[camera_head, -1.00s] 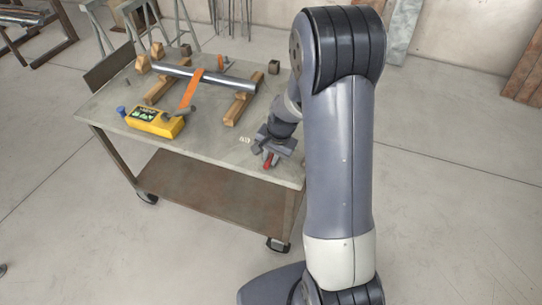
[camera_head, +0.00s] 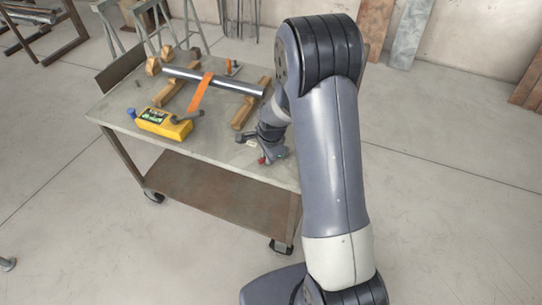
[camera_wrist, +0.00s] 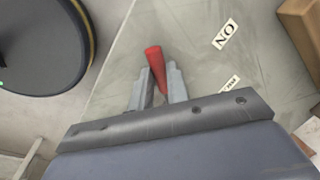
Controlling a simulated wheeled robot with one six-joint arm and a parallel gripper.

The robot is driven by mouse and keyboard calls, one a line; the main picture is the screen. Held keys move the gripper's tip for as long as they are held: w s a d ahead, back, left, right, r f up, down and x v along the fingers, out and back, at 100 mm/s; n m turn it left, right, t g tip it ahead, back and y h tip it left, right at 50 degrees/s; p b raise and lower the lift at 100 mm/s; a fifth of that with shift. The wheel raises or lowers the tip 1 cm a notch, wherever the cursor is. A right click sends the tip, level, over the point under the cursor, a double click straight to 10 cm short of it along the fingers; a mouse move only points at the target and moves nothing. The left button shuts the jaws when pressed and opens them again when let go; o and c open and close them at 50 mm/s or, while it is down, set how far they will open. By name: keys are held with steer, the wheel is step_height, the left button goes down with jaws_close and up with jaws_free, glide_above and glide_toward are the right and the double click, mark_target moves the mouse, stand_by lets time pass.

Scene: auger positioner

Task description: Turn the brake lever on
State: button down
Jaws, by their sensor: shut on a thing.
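The brake lever has a red handle (camera_wrist: 154,58) that shows in the wrist view between my two grey fingers. My gripper (camera_wrist: 157,82) is shut on this handle, and the red end sticks out past the fingertips. In the head view the red handle (camera_head: 263,160) is a small spot at my gripper (camera_head: 268,158), by the table's front right corner. A white label (camera_wrist: 225,34) with black letters, seemingly ON turned over, lies right of the handle. A second small label (camera_wrist: 229,84) is too small to read. The lever's pivot is hidden.
The wheeled table (camera_head: 215,150) carries a yellow box (camera_head: 163,123) and a metal tube (camera_head: 225,81) on wooden blocks with an orange strap (camera_head: 200,92). A dark round disc (camera_wrist: 40,45) shows at the wrist view's upper left. Open floor lies in front.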

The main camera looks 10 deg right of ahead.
steer(key=w+m, duration=0.1)
steer(key=m+b, duration=0.1)
steer(key=shift+w+a+f+m+h, duration=0.1)
steer(key=shift+w+a+m+h, duration=0.1)
steer(key=shift+w+m+h, duration=0.15)
steer(key=w+m+b, duration=0.1)
steer(key=m, duration=0.1)
steer(key=shift+w+f+m+h+b, duration=0.1)
steer(key=shift+w+m+h+b, duration=0.15)
steer(key=shift+w+m+b, duration=0.15)
steer(key=shift+w+d+m+b, duration=0.2)
steer(key=shift+w+m+b, duration=0.4)
steer(key=shift+m+b, duration=0.4)
steer(key=shift+w+d+m+h+b, duration=0.15)
steer(key=shift+w+m+b, duration=0.15)
steer(key=shift+m, duration=0.35)
steer(key=shift+w+d+m+h+b, duration=0.15)
steer(key=shift+w+m+b, duration=0.1)
steer(key=shift+m, duration=0.35)
steer(key=shift+r, duration=0.25)
steer(key=c, duration=1.4)
jaws_free()
steer(key=shift+o, duration=0.2)
